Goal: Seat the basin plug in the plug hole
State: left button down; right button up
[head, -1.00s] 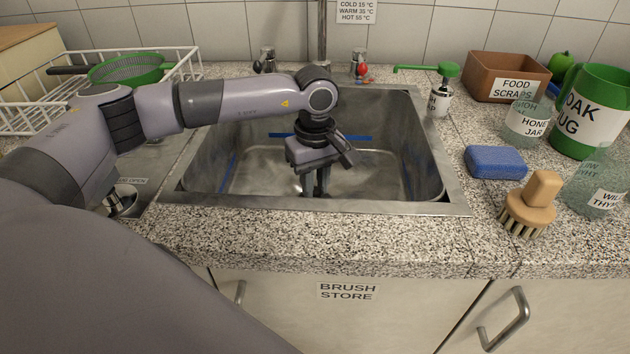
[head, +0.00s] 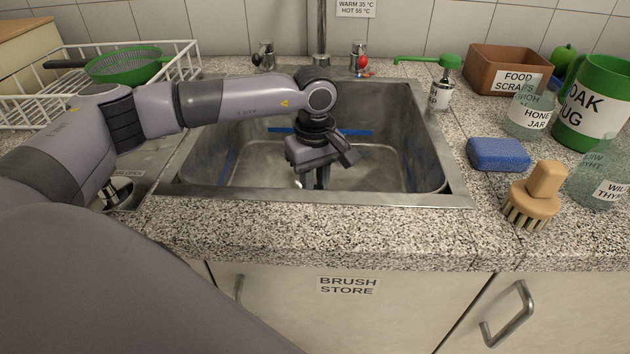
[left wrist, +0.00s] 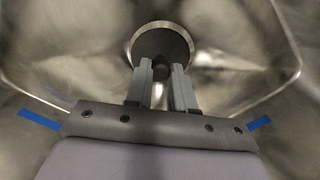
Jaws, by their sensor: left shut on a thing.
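My left gripper (head: 319,184) reaches down into the metal sink basin (head: 238,182), low over its floor. In the left wrist view its two fingers (left wrist: 162,75) are shut on the small dark knob of the basin plug (left wrist: 162,69). Beyond the knob is a dark round disc inside a pale metal ring, the rim of the plug hole (left wrist: 136,37). I cannot tell whether the plug sits in the hole or is held just above it. In the head view the gripper hides plug and hole. My right gripper is not in view.
The basin walls stand around my left gripper. Taps (head: 360,58) are behind it. To the right are a soap dispenser (head: 440,94), blue sponge (head: 498,154), brush (head: 535,200) and food scraps box (head: 508,68). A dish rack (head: 30,107) stands at left.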

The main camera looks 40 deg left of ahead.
pick_arm(q)
jog(key=shift+s+d+f, duration=0.15)
jog(key=shift+f, duration=0.3)
jog(key=c, duration=0.9)
grip_release()
notch_tip(320, 180, up, 5)
jog(key=p, duration=0.3)
jog(key=shift+f, duration=0.2)
jog(key=shift+r, duration=0.35)
notch_tip(320, 180, up, 7)
jog(key=shift+r+p, duration=0.1)
jog(key=shift+p, duration=0.25)
